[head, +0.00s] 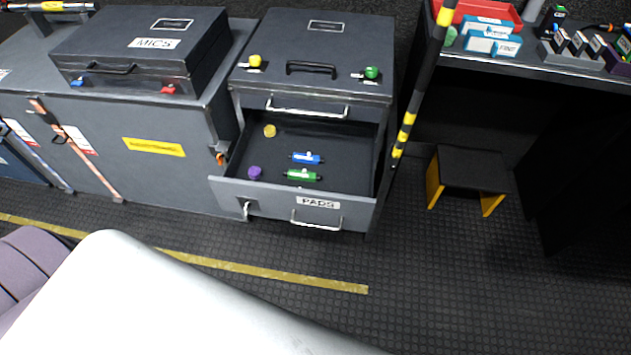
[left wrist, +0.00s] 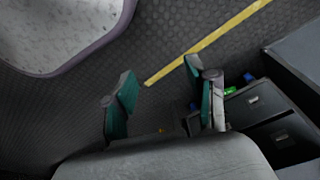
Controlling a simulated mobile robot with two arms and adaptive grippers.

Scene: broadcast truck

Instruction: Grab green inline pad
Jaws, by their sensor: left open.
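The green inline pad (head: 302,175) lies in the open drawer labelled PADS (head: 230,188), close to its front wall. A blue inline pad (head: 307,158) lies just behind it. My left gripper does not show clearly in the head view. My right gripper is in neither view.
A yellow round piece (head: 270,131) and a purple one (head: 255,172) also lie in the drawer. A black and yellow striped pole (head: 404,133) leans right of the drawer. A step stool (head: 468,170) stands further right. The floor before the drawer is clear, with a yellow tape line (head: 262,268).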

